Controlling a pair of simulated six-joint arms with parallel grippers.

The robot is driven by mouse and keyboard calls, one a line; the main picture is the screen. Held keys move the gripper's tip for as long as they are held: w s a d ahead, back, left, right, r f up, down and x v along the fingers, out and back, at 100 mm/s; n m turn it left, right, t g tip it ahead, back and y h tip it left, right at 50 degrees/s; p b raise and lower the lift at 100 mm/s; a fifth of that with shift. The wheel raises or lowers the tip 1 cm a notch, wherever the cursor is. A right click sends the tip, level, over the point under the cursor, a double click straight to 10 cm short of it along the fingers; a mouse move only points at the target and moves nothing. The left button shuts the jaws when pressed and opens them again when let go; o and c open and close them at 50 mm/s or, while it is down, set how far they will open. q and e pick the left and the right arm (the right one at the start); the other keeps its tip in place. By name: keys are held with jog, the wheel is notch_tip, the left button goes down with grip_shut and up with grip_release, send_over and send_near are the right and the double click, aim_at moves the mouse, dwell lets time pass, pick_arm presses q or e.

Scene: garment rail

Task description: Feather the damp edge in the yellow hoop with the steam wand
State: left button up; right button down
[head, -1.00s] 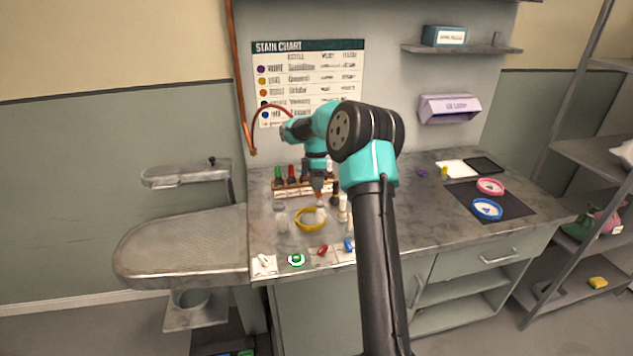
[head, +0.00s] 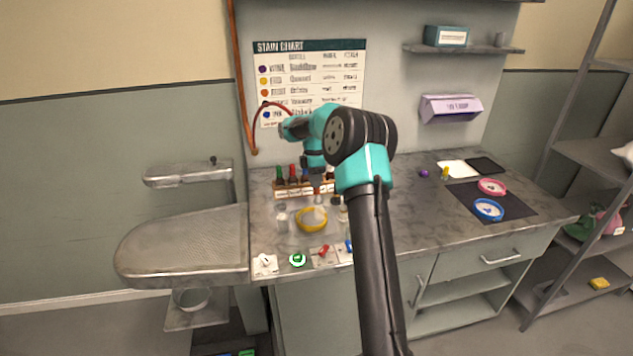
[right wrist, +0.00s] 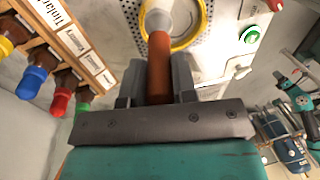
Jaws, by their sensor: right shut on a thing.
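The yellow hoop (head: 311,230) lies on the grey bench in front of the bottle rack; it also shows in the right wrist view (right wrist: 191,41). My right gripper (head: 318,186) is above the hoop's far side, shut on the brown handle of the steam wand (right wrist: 160,68). The wand's pale round head (right wrist: 157,20) overlaps the hoop's inside in the right wrist view. I cannot tell whether it touches the cloth, and no damp edge can be made out. My left gripper is not seen.
The bottle rack (head: 291,190) stands close behind the hoop. A green round piece (head: 297,260) and a red one (head: 323,250) lie at the front edge. My right arm hides part of the middle bench.

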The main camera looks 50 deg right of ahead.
jog(key=shift+w+d, duration=0.1)
jog(key=shift+w, duration=0.2)
jog(key=shift+w, duration=0.15)
jog(key=shift+w+a, duration=0.2)
jog(key=shift+w, duration=0.35)
jog(key=shift+w+a, duration=0.2)
jog(key=shift+w, duration=0.3)
jog(key=shift+w+a, duration=0.7)
jog(key=shift+a, duration=0.3)
jog(key=shift+a, duration=0.1)
jog(key=shift+a, duration=1.15)
jog(key=shift+s+a, duration=0.75)
jog(key=shift+a, duration=0.2)
